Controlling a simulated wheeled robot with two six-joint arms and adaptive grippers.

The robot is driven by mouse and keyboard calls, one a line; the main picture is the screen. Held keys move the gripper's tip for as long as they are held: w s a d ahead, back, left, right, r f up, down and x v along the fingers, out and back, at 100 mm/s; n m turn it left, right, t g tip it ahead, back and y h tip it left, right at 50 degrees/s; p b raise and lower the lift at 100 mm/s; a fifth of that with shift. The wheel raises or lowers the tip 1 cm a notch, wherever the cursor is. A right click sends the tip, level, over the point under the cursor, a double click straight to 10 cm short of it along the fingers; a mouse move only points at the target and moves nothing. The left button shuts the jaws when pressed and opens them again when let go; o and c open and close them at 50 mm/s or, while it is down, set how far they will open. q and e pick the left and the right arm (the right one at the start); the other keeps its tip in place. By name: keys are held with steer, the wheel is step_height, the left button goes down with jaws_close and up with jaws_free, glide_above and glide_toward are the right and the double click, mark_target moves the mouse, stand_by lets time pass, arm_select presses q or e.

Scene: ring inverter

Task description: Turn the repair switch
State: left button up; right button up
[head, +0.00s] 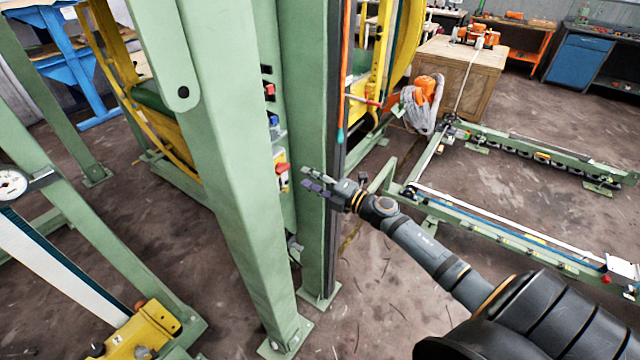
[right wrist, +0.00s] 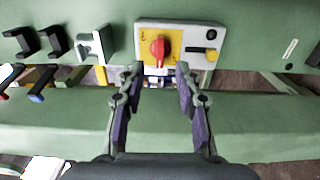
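The repair switch is a red rotary knob (right wrist: 157,50) on a yellow field of a light grey plate, fixed to a green panel. In the head view the red knob (head: 283,168) sits on the inner side of the green machine frame. My right gripper (head: 309,178) is just right of it. In the right wrist view the right gripper (right wrist: 159,75) is open and empty, with the knob above and between its fingertips, apparently apart from them. My left gripper is not in view.
A black-and-yellow switch (right wrist: 206,52) sits on the same plate, right of the red knob. Black handles (right wrist: 52,41) and a light bracket (right wrist: 96,45) are to the left. A green post (head: 225,150) stands left of the switch, and another green upright (head: 308,90) is close to my gripper.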

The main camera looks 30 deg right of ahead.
steer(key=shift+v, duration=2.2)
